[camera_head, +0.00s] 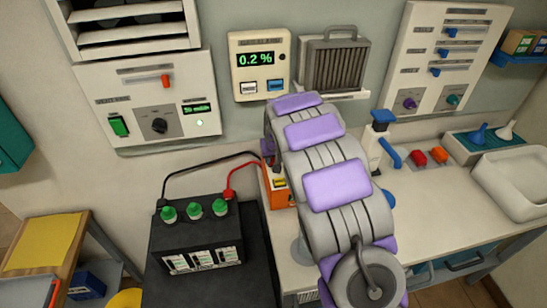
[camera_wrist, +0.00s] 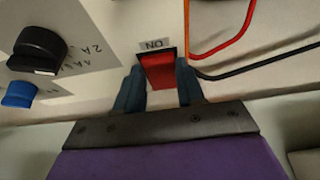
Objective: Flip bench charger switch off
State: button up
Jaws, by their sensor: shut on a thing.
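The bench charger is the orange box (camera_head: 277,190) on the bench in the head view, partly hidden behind my arm. In the wrist view, its pale panel (camera_wrist: 103,82) carries a red rocker switch (camera_wrist: 159,72) in a dark frame. A small label reading ON, upside down in this view, sits at the frame's edge. My gripper (camera_wrist: 160,85) has one dark finger on each side of the red switch, shut on it. In the head view my arm hides the gripper and the switch.
A black battery (camera_head: 195,240) with green caps stands left of the charger. A black lead and a red lead (camera_head: 230,180) run between them. In the wrist view, a black knob (camera_wrist: 38,47) and a blue knob (camera_wrist: 20,94) are at left. A blue-topped bottle (camera_head: 380,140) stands right of my arm.

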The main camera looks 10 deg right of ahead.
jog(key=shift+c, duration=0.7)
jog(key=shift+r, duration=0.1)
jog(key=shift+p, duration=0.6)
jog(key=shift+w+r+g+p, duration=0.25)
jog(key=shift+g+p, duration=0.15)
jog(key=shift+p, duration=0.1)
jog(key=g+p, duration=0.1)
jog(key=p, duration=0.1)
jog(key=shift+w+g+p, duration=0.2)
jog(key=shift+g+p, duration=0.15)
jog(key=shift+g, duration=0.05)
jog(key=shift+f, duration=0.1)
jog(key=o, duration=1)
jog(key=shift+o, duration=0.2)
